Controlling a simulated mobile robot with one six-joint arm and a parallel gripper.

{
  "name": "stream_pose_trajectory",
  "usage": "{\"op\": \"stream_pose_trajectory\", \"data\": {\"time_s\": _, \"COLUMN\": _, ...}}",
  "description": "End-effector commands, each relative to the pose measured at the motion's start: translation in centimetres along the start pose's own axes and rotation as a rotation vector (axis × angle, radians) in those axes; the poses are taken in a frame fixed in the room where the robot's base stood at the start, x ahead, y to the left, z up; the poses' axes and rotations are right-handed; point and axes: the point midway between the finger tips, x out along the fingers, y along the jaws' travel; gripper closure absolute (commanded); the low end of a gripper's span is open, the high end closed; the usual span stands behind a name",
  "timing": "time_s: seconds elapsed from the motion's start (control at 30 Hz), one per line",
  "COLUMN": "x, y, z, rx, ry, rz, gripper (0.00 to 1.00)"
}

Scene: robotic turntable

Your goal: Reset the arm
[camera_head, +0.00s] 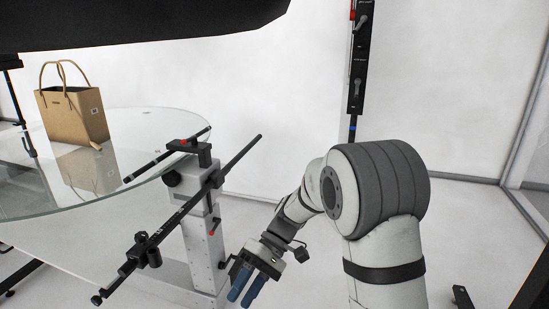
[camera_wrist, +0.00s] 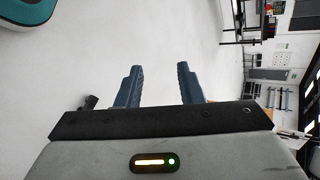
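My gripper (camera_head: 248,290) shows at the bottom middle of the head view, hanging low at the end of my bent arm and pointing downward. In the wrist view its two blue fingers (camera_wrist: 160,88) stand apart with bare white floor between them. The gripper is open and empty. It is to the right of the turntable's support post and touches nothing that I can see.
A round glass turntable (camera_head: 120,120) carries a tan handbag (camera_head: 72,115) at the left. A grey post (camera_head: 197,225) with black clamp rods (camera_head: 190,207) stands close left of my gripper. A dark control strip (camera_head: 359,60) is on the back wall.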

Motion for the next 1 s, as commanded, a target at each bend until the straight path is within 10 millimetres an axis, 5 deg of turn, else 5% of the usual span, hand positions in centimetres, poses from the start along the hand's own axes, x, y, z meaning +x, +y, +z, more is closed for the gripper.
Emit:
{"op": "stream_pose_trajectory", "data": {"time_s": 0.03, "x": -2.0, "y": -2.0, "z": 2.1, "rx": 0.036, "ry": 0.029, "rz": 0.070, "gripper": 0.66}}
{"op": "stream_pose_trajectory", "data": {"time_s": 0.1, "x": -3.5, "y": -3.0, "z": 4.5, "rx": 0.092, "ry": 0.066, "rz": 0.164, "gripper": 0.66}}
{"op": "stream_pose_trajectory", "data": {"time_s": 0.6, "x": -13.3, "y": -8.6, "z": 20.8, "rx": 0.435, "ry": 0.508, "rz": 0.759, "gripper": 0.66}}
{"op": "stream_pose_trajectory", "data": {"time_s": 0.8, "x": -15.4, "y": -9.8, "z": 24.8, "rx": 0.505, "ry": 0.680, "rz": 0.897, "gripper": 0.66}}
{"op": "stream_pose_trajectory", "data": {"time_s": 1.0, "x": -16.1, "y": -9.9, "z": 26.2, "rx": 0.528, "ry": 0.744, "rz": 0.943, "gripper": 0.66}}
